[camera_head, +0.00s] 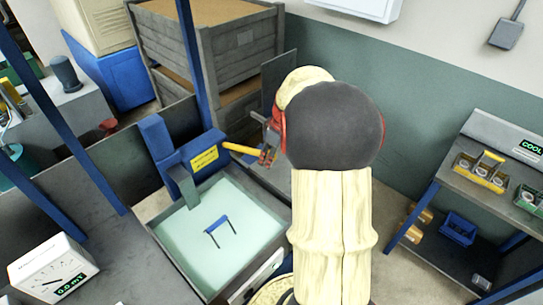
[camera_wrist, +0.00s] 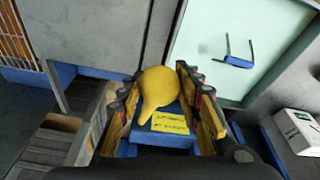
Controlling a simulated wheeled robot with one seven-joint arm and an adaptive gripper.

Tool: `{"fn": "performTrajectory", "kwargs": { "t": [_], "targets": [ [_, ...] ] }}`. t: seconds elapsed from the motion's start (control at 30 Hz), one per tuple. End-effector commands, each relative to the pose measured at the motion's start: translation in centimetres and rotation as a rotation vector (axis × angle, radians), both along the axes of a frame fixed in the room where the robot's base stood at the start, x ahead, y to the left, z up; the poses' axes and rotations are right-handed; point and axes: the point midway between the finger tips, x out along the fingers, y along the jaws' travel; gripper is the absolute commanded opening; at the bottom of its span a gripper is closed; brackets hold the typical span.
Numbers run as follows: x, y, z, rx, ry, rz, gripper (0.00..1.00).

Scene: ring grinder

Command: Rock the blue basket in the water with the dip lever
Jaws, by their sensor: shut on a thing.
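The dip lever (camera_head: 240,149) is a yellow handle that sticks out from a blue housing (camera_head: 196,158) with a yellow label. My gripper (camera_head: 268,155) is at the lever's right end in the head view. In the wrist view my gripper (camera_wrist: 160,100) has its fingers on both sides of the yellow lever (camera_wrist: 158,88) and is shut on it. The tank of pale green water (camera_head: 172,247) lies below the housing. Only the blue handle (camera_head: 217,224) of the basket shows above the water; its body is hidden. The handle also shows in the wrist view (camera_wrist: 238,62).
Wooden crates (camera_head: 205,45) stand behind the housing. A blue post (camera_head: 190,60) rises close beside it. A white dial meter (camera_head: 52,270) sits at the lower left. A shelf bench (camera_head: 490,190) with small trays stands at the right, with open floor before it.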

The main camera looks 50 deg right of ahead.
Motion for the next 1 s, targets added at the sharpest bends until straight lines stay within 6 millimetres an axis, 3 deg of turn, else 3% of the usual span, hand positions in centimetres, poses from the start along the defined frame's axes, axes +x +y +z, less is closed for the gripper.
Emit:
{"fn": "performTrajectory", "kwargs": {
  "t": [0.03, 0.5, 0.9, 0.93, 1.0],
  "targets": [
    [0.5, -0.1, 1.2, -0.001, 0.012, 0.002, 0.0],
    [3.8, -0.6, 6.5, 0.005, 0.114, -0.001, 0.0],
    [4.5, -0.8, 7.3, 0.0, 0.107, -0.003, 0.0],
    [4.5, -0.8, 7.4, -0.001, 0.107, -0.003, 0.35],
    [4.5, -0.8, 7.4, -0.001, 0.107, -0.002, 0.39]
  ]
}}
